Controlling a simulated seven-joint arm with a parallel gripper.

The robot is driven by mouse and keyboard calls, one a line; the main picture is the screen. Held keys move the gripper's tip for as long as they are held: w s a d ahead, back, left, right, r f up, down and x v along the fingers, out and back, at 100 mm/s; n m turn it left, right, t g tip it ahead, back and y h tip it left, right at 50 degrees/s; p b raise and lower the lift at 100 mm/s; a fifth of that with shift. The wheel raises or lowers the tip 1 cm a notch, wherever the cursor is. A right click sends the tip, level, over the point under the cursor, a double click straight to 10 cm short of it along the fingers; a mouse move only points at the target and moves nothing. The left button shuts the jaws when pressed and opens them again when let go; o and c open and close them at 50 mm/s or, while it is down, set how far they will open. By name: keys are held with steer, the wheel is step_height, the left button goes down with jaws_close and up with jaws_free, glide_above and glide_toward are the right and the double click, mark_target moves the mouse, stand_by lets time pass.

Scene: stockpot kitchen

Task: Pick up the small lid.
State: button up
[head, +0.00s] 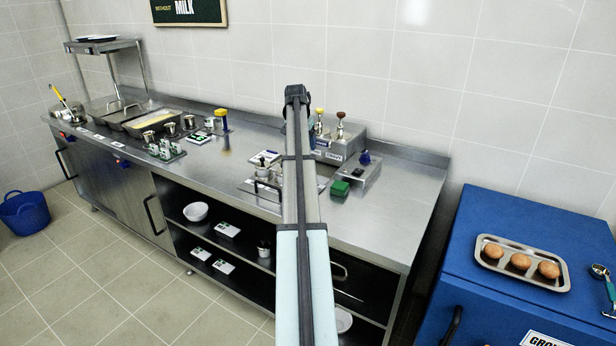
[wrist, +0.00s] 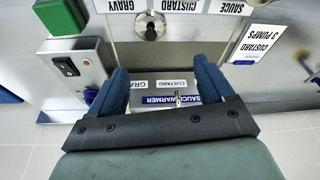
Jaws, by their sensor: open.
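I cannot make out for sure which thing is the small lid. In the head view, a small steel piece with a dark knob (head: 262,161) is on the counter just left of my arm, and may be it. In the wrist view, my gripper (wrist: 162,80) is open, with its two blue fingers apart and nothing held.
The steel counter (head: 215,165) has food wells with a handled lid (head: 117,106) at left. A pump unit (head: 340,140) and a green block (head: 340,188) stand right of my arm. A tray (head: 490,263) with several round brown items lies on the blue cabinet (head: 480,215).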

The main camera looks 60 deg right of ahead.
steer(key=x, duration=0.5)
steer(key=s+x, duration=0.1)
steer(key=x, duration=0.2)
steer(key=shift+d+f, duration=0.1)
steer(key=shift+f, duration=0.2)
steer(key=shift+s+a+x, duration=0.1)
steer(key=shift+s+x, duration=0.05)
steer(key=shift+x, duration=1.15)
steer(key=shift+s+a+x, duration=0.15)
steer(key=shift+x, duration=1.2)
steer(key=shift+c, duration=0.2)
steer(key=c, duration=0.8)
